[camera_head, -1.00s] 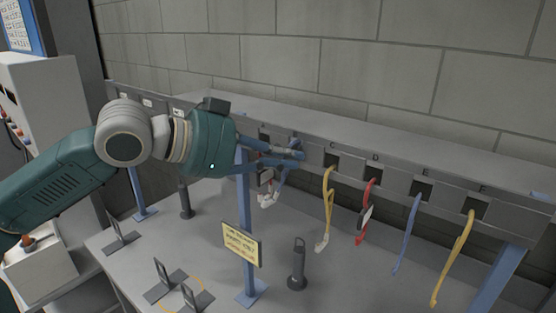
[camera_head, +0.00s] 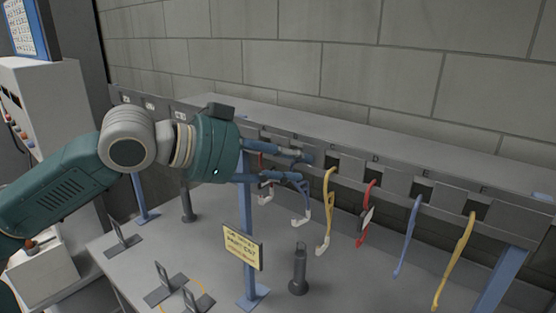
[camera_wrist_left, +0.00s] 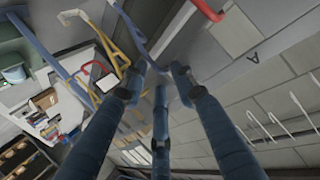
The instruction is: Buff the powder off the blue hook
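A blue hook (camera_head: 304,189) with a whitish lower end hangs from the grey rail, just right of my left gripper (camera_head: 290,167). Its top is partly hidden by the fingers. My left gripper comes in from the left with its fingers spread and empty around the upper part of this hook. In the left wrist view the blue hook (camera_wrist_left: 133,33) runs close to the spread fingertips (camera_wrist_left: 158,80); I cannot tell whether they touch it. A second blue hook (camera_head: 408,235) hangs farther right, without visible white. My right gripper is not in view.
Yellow (camera_head: 328,205) and red (camera_head: 367,195) hooks hang close by to the right, with another yellow hook (camera_head: 456,255) farther along. A yellow sign (camera_head: 241,246) and a dark post (camera_head: 299,268) stand below the rail. The block wall is behind.

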